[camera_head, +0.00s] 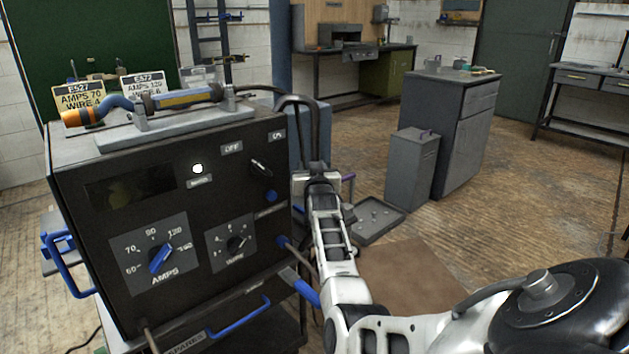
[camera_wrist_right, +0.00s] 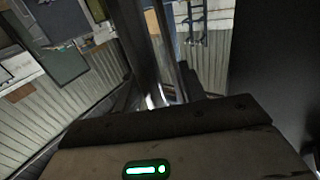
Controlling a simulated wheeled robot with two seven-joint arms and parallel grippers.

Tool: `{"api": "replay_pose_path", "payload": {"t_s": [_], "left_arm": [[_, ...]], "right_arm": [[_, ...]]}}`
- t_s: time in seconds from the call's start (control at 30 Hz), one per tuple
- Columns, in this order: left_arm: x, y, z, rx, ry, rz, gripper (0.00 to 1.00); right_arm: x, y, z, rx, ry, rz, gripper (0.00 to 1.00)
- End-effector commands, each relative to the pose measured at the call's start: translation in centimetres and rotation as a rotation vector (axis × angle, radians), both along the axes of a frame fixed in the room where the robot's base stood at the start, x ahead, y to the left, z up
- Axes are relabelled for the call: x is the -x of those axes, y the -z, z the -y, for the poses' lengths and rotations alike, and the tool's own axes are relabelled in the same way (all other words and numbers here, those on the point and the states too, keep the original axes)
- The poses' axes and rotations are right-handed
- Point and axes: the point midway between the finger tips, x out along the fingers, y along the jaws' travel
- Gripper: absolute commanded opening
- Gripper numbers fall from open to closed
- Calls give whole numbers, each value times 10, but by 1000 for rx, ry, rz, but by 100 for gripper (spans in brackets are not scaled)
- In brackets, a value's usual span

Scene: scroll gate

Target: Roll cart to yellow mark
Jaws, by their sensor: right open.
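The cart carries a black welding machine (camera_head: 190,210) with AMPS and wire dials on its front. It fills the left of the head view. A dark curved tube handle (camera_head: 298,101) rises at its right rear. My right arm reaches along the machine's right side. My right gripper (camera_head: 321,180) is open beside the lower part of the handle; whether it touches the tube cannot be told. In the right wrist view a dark upright bar (camera_wrist_right: 143,50) stands just beyond the gripper body. My left gripper is not in view. No yellow mark is visible on the floor.
A grey bin (camera_head: 411,170) and a grey cabinet (camera_head: 452,125) stand right of the cart. A shallow grey tray (camera_head: 378,222) and a brown mat (camera_head: 412,275) lie on the floor nearer. A workbench (camera_head: 590,80) stands far right. Wooden floor at right is clear.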

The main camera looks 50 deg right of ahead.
Motion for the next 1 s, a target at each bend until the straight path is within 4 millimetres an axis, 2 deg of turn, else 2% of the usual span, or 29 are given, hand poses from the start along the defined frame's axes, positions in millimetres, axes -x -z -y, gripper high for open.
{"api": "replay_pose_path", "payload": {"t_s": [0.17,0.3,0.63,0.8,1.0], "left_arm": [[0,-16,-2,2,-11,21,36],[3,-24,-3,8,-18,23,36],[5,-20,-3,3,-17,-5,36],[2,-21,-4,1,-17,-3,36],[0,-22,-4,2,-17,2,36]], "right_arm": [[19,-1,-18,-1,-2,-2,41],[43,-1,-37,-2,-3,-2,41],[99,0,-83,-3,-4,-2,41],[114,1,-95,-4,-5,-2,41],[119,0,-99,-3,-4,-1,41]]}}
